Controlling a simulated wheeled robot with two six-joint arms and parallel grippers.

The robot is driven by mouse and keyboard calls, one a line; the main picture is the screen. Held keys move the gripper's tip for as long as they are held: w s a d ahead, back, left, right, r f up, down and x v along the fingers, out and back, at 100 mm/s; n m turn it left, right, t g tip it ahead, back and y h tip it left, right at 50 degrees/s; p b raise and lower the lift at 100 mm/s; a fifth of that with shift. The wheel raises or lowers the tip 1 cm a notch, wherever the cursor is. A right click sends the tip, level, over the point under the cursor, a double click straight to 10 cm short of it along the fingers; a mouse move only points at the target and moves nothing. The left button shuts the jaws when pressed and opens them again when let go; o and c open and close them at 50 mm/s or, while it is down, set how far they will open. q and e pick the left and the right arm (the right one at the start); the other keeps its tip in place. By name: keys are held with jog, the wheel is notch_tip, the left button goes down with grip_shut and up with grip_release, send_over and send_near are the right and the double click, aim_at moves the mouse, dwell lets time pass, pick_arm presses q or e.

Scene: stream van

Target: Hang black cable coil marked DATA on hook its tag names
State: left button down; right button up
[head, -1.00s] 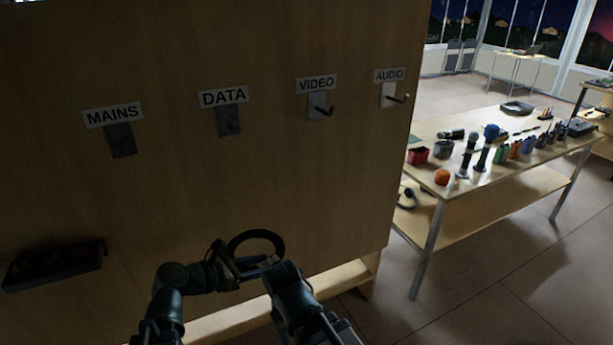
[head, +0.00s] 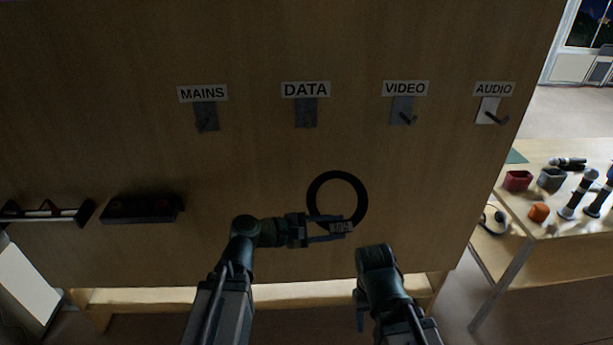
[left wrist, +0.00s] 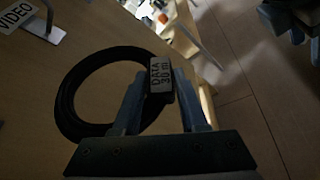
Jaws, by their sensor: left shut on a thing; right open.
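The black cable coil (head: 337,177) is a ring in front of the wooden panel, below and between the DATA and VIDEO hooks. My right gripper (head: 360,318) is open and empty, low and right of the left one.
Other empty hooks are MAINS (head: 206,118), VIDEO (head: 403,111) and AUDIO (head: 490,112). Two dark bar-like items (head: 142,208) are at the panel's left. A table (head: 550,220) with several items stands right, past the panel's edge. The panel between coil and hooks is clear.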

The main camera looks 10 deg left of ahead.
pick_arm(q)
jog(key=a+r+m+t+h+p, duration=0.1)
jog(key=a+r+m+t+p, duration=0.1)
jog(key=a+r+m+p, duration=0.2)
jog(key=a+r+m, duration=0.3)
jog(key=r+m, duration=0.1)
jog(key=r, duration=0.3)
jog(key=shift+w+t+h, duration=0.25)
jog(key=shift+t+h, duration=0.05)
jog(key=shift+t, duration=0.1)
jog(key=shift+w+a, duration=0.1)
jog(key=shift+a, duration=0.05)
